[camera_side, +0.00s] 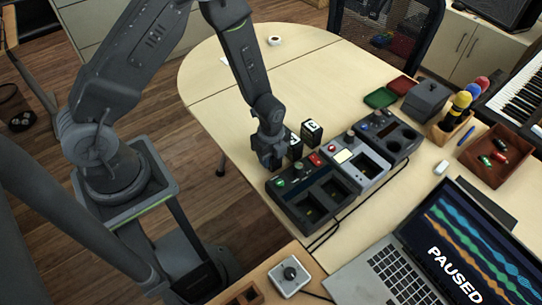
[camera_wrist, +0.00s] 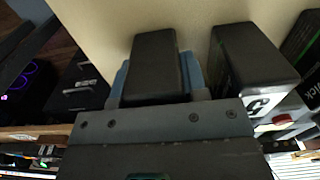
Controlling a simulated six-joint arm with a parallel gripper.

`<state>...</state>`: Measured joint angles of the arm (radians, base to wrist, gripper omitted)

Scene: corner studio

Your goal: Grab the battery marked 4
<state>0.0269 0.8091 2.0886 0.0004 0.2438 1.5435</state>
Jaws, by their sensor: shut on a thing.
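My gripper (camera_side: 270,160) is low at the near edge of the pale table, left of the chargers. In the wrist view my gripper (camera_wrist: 158,92) is shut on a black battery (camera_wrist: 155,58), with a blue-grey finger on each side of it. The held battery's number is not visible, and in the side view my gripper hides it. In the side view, a black battery (camera_side: 294,148) and one with a white numbered label (camera_side: 311,133) stand right of my gripper.
A dark charger (camera_side: 285,183) with empty slots, a grey charger (camera_side: 374,169) and another dark charger (camera_side: 407,142) stand in a row to the right. A laptop (camera_side: 440,250) is at the front right.

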